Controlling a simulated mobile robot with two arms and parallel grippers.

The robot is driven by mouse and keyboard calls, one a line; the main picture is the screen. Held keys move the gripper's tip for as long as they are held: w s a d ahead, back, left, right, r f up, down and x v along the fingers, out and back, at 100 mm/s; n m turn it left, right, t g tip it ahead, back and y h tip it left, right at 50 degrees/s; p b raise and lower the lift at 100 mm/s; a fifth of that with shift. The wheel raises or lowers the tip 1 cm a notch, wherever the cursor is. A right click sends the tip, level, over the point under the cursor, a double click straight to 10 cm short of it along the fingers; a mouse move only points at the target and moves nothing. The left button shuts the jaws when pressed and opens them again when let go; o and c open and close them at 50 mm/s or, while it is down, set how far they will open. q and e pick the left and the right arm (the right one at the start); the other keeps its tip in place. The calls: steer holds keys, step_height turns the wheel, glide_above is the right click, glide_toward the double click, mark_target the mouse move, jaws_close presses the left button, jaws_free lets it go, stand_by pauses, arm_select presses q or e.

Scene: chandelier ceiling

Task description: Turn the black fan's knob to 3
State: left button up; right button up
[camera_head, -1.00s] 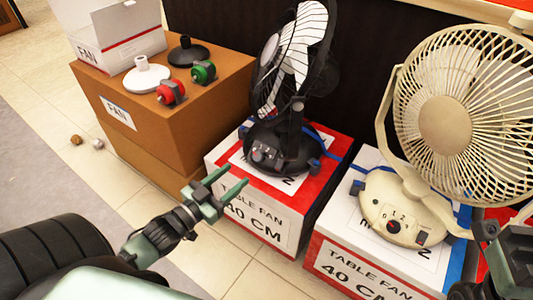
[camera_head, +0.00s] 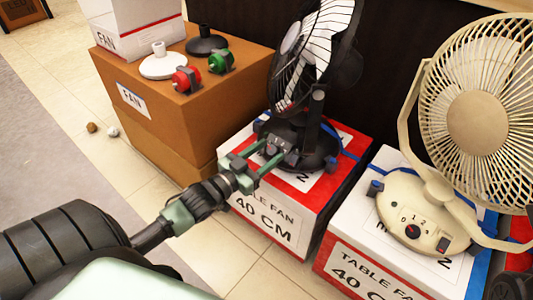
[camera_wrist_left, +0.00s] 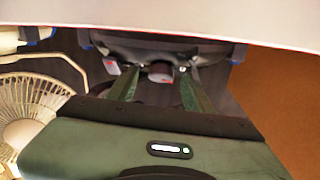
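The black fan (camera_head: 318,55) stands on a red and white table fan box in the middle of the head view. Its control knob (camera_wrist_left: 160,74) shows in the left wrist view as a dark round shape on the base, between my fingers. My left gripper (camera_head: 268,157) is at the front of the fan base, its green fingers apart. In the left wrist view the left gripper (camera_wrist_left: 160,88) is open around the knob area; contact cannot be told. The knob's setting is not readable. My right gripper shows only as a dark part at the lower right edge.
A cream fan (camera_head: 480,120) on a second box (camera_head: 360,235) stands to the right. A brown box (camera_head: 185,100) with a red fan part (camera_head: 186,80), a green one (camera_head: 221,61) and pale and black bases stands to the left. Tiled floor lies in front.

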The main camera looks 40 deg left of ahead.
arm_select(q)
jaws_close()
